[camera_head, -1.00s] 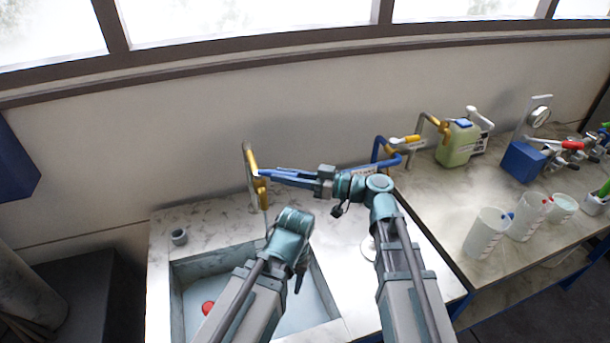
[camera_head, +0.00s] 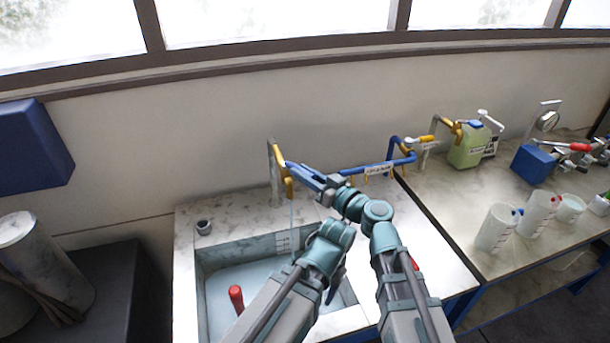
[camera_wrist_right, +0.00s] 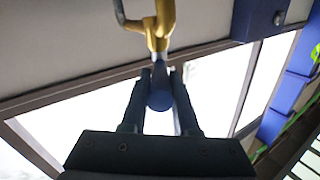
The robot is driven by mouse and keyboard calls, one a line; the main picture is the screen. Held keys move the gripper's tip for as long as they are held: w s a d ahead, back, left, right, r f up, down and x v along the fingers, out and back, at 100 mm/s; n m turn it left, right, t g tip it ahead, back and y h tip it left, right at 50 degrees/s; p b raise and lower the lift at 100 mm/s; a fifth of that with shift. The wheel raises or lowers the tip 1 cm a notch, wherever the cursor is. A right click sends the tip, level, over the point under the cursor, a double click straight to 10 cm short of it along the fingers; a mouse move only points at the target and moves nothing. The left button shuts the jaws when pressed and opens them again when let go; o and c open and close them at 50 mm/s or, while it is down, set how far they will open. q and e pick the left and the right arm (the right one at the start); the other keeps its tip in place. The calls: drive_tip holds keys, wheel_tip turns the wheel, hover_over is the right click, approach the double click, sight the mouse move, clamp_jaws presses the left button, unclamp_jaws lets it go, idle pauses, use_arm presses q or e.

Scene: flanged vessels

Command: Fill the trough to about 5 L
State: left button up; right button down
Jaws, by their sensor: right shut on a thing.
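The trough (camera_head: 187,268) is a grey stone basin set in a pale counter, with pale blue water in it. A marked scale (camera_head: 283,241) shows on its back wall. A yellow and grey tap (camera_head: 274,160) stands behind it, and a thin pale stream appears to fall from its spout. My right gripper (camera_head: 291,169) is at the tap. In the wrist view its fingers (camera_wrist_right: 160,80) are shut on the blue tap lever (camera_wrist_right: 160,97), below the yellow fitting (camera_wrist_right: 158,25). My left arm (camera_head: 328,250) hangs over the trough; its fingers are mostly hidden.
A red-handled thing (camera_head: 236,298) stands in the trough. A blue pipe (camera_head: 365,168) runs right of the tap. Jugs (camera_head: 495,230) and a green canister (camera_head: 467,148) stand on the right bench.

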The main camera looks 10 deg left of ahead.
idle(0.3)
drive_tip(key=c, duration=0.7)
unclamp_jaws()
drive_tip(key=shift+v, duration=3.75)
